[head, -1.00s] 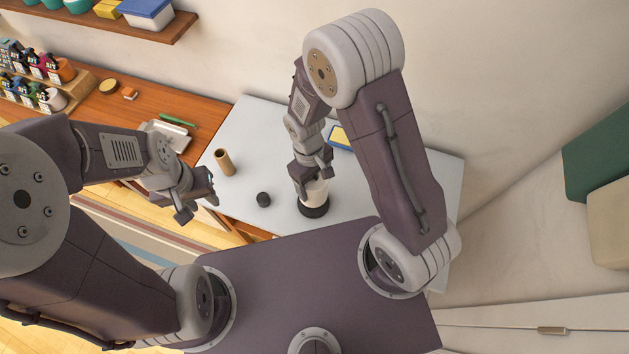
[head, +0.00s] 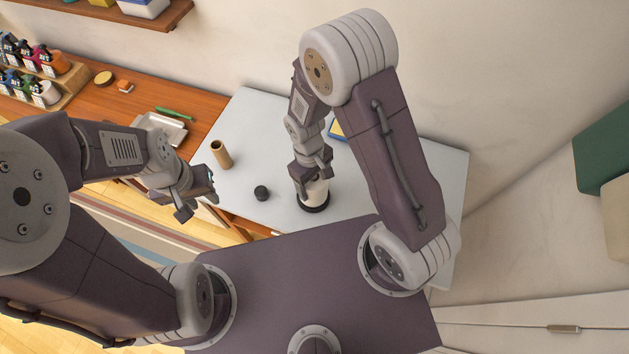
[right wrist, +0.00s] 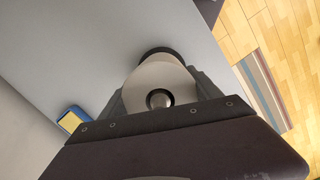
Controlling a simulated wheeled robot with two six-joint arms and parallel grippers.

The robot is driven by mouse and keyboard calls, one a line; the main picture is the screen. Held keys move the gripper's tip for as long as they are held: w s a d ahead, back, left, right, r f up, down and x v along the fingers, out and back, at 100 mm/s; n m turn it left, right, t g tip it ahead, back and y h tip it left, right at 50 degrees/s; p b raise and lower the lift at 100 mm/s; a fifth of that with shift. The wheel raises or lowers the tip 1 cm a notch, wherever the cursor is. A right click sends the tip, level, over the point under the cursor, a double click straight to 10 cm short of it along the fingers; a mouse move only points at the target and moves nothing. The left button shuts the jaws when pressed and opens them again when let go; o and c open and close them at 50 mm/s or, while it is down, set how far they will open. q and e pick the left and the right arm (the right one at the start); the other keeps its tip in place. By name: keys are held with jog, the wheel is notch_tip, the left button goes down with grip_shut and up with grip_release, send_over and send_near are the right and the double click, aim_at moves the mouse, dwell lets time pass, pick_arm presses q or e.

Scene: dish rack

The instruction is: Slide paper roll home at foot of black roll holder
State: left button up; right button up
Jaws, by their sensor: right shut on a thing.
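The white paper roll (head: 316,190) stands upright around the black roll holder, low over its round black foot (head: 314,207). My right gripper (head: 314,170) is above and shut on the roll. In the right wrist view the roll (right wrist: 150,75) sits between my right fingers (right wrist: 163,92), with the holder's post end (right wrist: 159,98) in its core. The black foot (right wrist: 160,51) shows past the roll; I cannot tell whether they touch. My left gripper (head: 198,196) is open and empty, left of the grey table.
A blue and yellow item (right wrist: 72,119) lies behind my right arm. A metal tray (head: 168,128) and green item (head: 175,114) lie on the wooden counter.

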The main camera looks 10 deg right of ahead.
jog(key=shift+f, duration=0.3)
dwell(0.5)
jog(key=o, duration=1.5)
jog(key=shift+o, duration=0.2)
jog(key=r, duration=0.3)
jog(key=r+b, duration=0.1)
jog(key=r, duration=0.2)
jog(key=w+r, duration=0.1)
jog(key=r, duration=0.2)
jog(key=shift+a, duration=0.25)
